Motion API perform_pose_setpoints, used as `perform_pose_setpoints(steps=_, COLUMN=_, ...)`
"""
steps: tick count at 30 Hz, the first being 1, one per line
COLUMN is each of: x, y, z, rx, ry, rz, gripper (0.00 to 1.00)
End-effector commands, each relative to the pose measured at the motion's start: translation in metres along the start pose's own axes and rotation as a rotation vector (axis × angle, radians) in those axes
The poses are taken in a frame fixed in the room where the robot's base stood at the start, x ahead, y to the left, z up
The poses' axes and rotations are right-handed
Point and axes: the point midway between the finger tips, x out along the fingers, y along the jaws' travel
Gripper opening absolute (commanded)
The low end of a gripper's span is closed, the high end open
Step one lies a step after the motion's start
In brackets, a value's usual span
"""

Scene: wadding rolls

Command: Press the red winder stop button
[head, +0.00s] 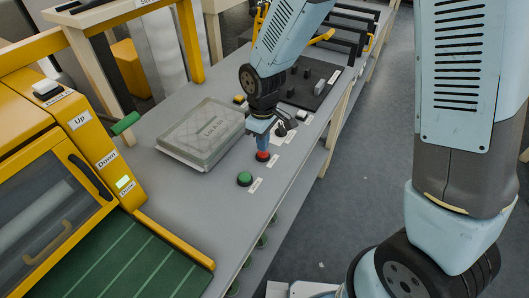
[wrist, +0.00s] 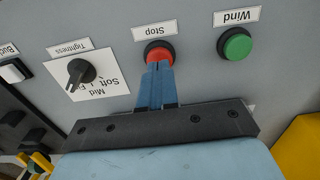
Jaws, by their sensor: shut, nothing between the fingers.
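The red stop button (head: 262,156) sits on the grey bench top, in a dark collar. In the wrist view the red button (wrist: 159,52) lies below a label reading "Stop". My gripper (head: 262,148) is shut, with its blue fingers pointing down at the button. In the wrist view the shut fingertips (wrist: 159,66) overlap the near part of the red cap. They look to be at or touching it; I cannot tell whether the cap is pushed in.
A green button (head: 244,178) labelled "Wind" (wrist: 236,16) is beside the red one. A black knob (wrist: 80,71) labelled "Tightness" is on the other side. A clear-lidded box (head: 202,133) lies behind the buttons. A yellow machine (head: 120,180) stands at left.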

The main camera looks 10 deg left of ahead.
Motion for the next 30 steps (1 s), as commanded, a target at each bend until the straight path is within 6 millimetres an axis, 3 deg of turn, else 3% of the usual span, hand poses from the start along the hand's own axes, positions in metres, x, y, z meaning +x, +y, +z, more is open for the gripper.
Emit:
perform_pose_setpoints(steps=11, x=-0.001, y=0.000, z=0.000, rx=0.000, ry=0.001, rz=0.000, gripper=0.00)
perform_pose_setpoints(steps=30, x=-0.050, y=0.000, z=-0.001, rx=0.001, ry=0.002, rz=0.001, gripper=0.00)
